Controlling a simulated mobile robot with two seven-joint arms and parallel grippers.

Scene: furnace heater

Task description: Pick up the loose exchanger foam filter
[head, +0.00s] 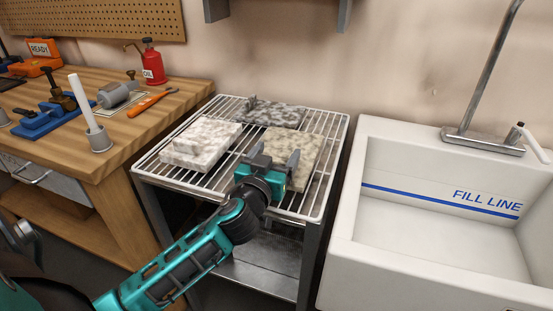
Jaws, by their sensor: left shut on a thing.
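Three flat speckled foam slabs lie on a white wire rack (341,133). One is whitish (208,140) at the left, one is dark grey (277,115) at the back, and one is beige (303,150) at the front right. My left gripper (274,162) is at the near side of the beige slab, with its two fingers over it, and is shut on it. The gripper hides part of the slab's near edge. The slab looks level with the rack; I cannot tell whether it is lifted. My right gripper is not in view.
A white sink (345,225) with a blue fill line stands close on the right. A wooden bench (180,95) on the left holds a red oil can (152,68), an orange-handled tool (150,101) and a white rod in a grey holder (98,138). A lower shelf lies under the rack.

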